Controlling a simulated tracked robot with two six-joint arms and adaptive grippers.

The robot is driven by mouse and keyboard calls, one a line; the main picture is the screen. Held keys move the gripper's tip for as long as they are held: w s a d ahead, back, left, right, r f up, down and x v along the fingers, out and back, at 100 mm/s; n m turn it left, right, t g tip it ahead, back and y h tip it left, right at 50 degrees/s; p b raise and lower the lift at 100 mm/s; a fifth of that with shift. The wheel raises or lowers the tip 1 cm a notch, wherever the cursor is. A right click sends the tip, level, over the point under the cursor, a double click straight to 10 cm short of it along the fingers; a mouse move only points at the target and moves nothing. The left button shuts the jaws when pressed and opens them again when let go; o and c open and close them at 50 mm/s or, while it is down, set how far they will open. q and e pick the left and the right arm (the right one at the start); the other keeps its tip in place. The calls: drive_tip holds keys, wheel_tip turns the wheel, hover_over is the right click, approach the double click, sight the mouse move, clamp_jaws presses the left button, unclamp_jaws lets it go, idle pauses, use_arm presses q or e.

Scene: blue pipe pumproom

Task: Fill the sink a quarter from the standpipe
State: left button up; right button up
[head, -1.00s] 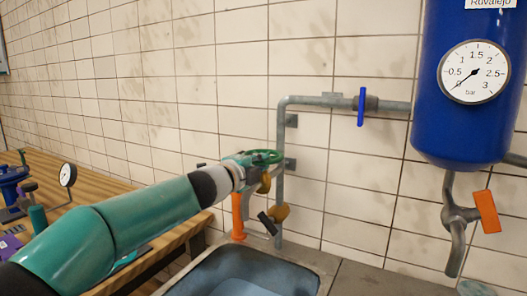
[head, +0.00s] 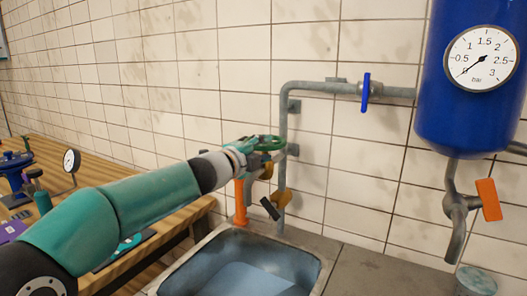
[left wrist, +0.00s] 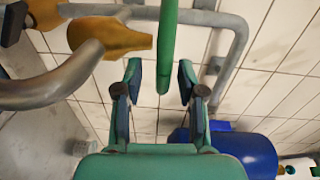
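The standpipe (head: 283,135) is a grey pipe on the tiled wall, with a green handwheel (head: 266,142), brass fittings (head: 283,200) and a black lever (head: 270,208). The sink (head: 322,274) is below it, with a pale blue area inside; I cannot tell whether that is water or its floor. My left gripper (head: 250,150) is at the handwheel. In the left wrist view its fingers (left wrist: 160,82) are spread, with the green handwheel rim (left wrist: 168,45) between them and a gap on both sides. A brass fitting (left wrist: 110,38) shows beside it. My right gripper is out of view.
A blue lever (head: 365,93) is on the horizontal pipe. A blue tank (head: 465,130) with a gauge (head: 482,58) and orange-handled tap (head: 488,200) is at right. An orange object (head: 240,203) stands by the sink. A wooden bench (head: 110,170) is at left.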

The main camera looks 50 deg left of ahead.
use_arm(q)
drive_tip(key=v, duration=1.2)
drive_tip(key=shift+f, duration=0.1)
